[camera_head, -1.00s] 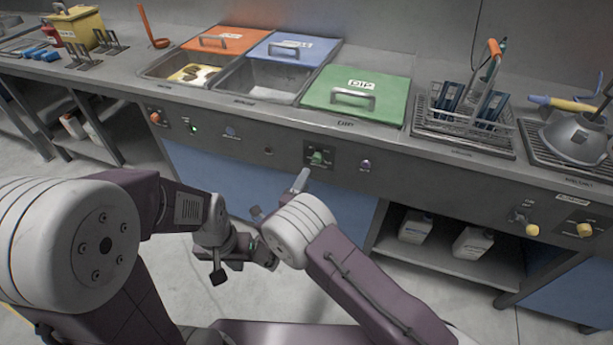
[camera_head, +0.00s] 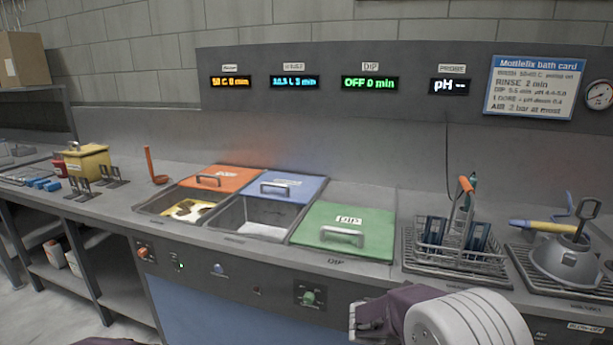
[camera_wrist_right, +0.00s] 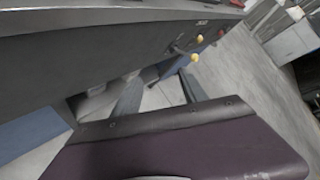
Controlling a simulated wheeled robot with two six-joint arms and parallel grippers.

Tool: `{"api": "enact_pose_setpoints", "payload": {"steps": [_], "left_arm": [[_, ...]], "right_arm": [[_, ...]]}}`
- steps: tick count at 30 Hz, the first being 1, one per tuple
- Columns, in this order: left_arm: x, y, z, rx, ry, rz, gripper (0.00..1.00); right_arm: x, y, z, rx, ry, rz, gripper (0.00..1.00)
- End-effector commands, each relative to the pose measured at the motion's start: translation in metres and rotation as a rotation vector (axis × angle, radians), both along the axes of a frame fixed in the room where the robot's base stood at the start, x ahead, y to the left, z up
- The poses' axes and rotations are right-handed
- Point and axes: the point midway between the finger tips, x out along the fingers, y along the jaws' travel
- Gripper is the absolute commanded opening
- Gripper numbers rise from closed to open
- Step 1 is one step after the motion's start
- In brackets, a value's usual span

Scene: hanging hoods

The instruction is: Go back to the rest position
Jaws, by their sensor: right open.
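My right arm comes in at the bottom right of the head view, with a pale rounded joint and a purple link. My right gripper (camera_wrist_right: 160,78) shows in the right wrist view as two dark fingers set apart, with nothing between them. It is in front of the counter's dark front panel (camera_wrist_right: 110,60), apart from the knobs. My left gripper is not in view; only a sliver of purple arm shows at the bottom left of the head view.
The counter holds a green DIP lid (camera_head: 345,230), a blue lid (camera_head: 290,188), an orange lid (camera_head: 222,177), a wire rack (camera_head: 455,250) and a grey hood-shaped tool (camera_head: 568,262). Yellow knobs (camera_wrist_right: 199,38) stick out of the front panel. Open floor (camera_wrist_right: 235,75) lies beyond.

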Motion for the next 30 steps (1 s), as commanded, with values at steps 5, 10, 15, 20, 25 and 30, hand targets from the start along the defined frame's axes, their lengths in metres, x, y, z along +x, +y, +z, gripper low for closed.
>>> {"api": "enact_pose_setpoints", "payload": {"steps": [5,10,15,20,25,30], "left_arm": [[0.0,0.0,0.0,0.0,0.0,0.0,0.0],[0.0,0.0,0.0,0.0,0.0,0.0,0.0],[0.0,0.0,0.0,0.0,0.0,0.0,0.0],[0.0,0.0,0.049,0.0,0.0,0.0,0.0],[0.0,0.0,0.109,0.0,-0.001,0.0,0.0],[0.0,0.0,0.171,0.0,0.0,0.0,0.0]], "right_arm": [[-0.129,0.02,-0.055,0.57,-0.458,-0.827,0.51],[-0.165,0.094,-0.088,0.834,-0.842,-1.579,0.51],[-0.155,0.134,-0.101,0.85,-1.148,-2.193,0.51],[-0.146,0.135,-0.051,0.824,-1.251,-2.331,0.51],[-0.146,0.135,0.009,0.824,-1.25,-2.327,0.51],[-0.146,0.135,0.071,0.823,-1.249,-2.325,0.51]]}}
